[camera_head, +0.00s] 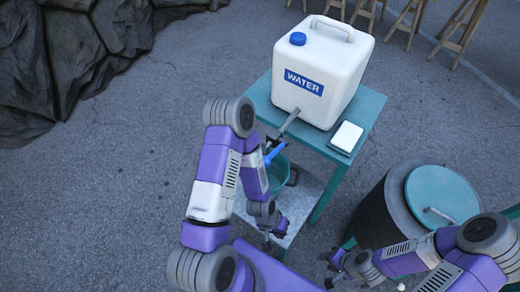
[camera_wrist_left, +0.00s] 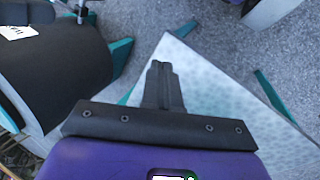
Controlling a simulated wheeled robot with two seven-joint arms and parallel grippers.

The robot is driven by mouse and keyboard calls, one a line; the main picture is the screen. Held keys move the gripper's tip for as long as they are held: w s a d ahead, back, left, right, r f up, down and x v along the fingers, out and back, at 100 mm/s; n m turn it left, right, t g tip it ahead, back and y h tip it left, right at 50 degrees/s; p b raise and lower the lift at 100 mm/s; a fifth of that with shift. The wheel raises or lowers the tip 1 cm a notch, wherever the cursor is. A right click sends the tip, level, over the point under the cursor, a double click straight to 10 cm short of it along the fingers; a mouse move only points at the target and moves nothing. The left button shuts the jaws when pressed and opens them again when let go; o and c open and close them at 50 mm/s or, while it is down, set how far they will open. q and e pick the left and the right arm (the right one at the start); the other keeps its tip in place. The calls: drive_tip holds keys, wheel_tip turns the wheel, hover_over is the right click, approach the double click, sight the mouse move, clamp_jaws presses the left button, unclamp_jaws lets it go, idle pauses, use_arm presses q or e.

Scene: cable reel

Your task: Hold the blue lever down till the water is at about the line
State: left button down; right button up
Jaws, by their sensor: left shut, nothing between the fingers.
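The blue lever (camera_head: 274,153) hangs on the grey spout of the white water container (camera_head: 345,62), over a teal bucket (camera_head: 280,172). My left arm partly hides the lever and bucket. My left gripper (camera_head: 274,236) is below and in front of the bucket, apart from the lever. In the left wrist view its fingers (camera_wrist_left: 163,84) are shut and empty above a pale patterned board (camera_wrist_left: 205,65). My right gripper (camera_head: 333,272) is at the bottom, left of the dark drum; its fingers are too small to judge. The water level and the line cannot be seen.
The container stands on a teal table (camera_head: 371,104) with a white-topped pad (camera_head: 347,137). A dark drum with a teal lid (camera_head: 445,190) stands at the right. Rocks (camera_head: 85,50) are at the upper left, wooden trestles (camera_head: 460,35) at the upper right. Asphalt at left is clear.

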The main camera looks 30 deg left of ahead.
use_arm(q)
wheel_tip(320, 180, up, 23)
drive_tip(key=w+n+p, duration=0.2)
drive_tip(key=w+p, duration=0.1)
drive_tip(key=p, duration=1.8)
drive_tip(key=w+a+r+n+y, duration=0.1)
drive_tip(key=w+a+r+n, duration=0.2)
drive_tip(key=a+r+n, duration=0.3)
drive_tip(key=w+a+r+n+y+p, duration=0.1)
drive_tip(key=w+a+r+n, duration=0.3)
drive_tip(key=a+r, duration=0.6)
wheel_tip(320, 180, up, 3)
drive_tip(key=shift+a+r+n, duration=0.1)
drive_tip(key=shift+a+n, duration=0.2)
drive_tip(key=shift+n, duration=0.9)
drive_tip(key=d+f, duration=0.1)
drive_tip(key=f, duration=0.3)
drive_tip(key=d+f+b, duration=0.1)
drive_tip(key=f, duration=0.9)
drive_tip(key=shift+w+d, duration=0.2)
drive_tip(key=shift+d, duration=0.2)
drive_tip(key=shift+b, duration=0.3)
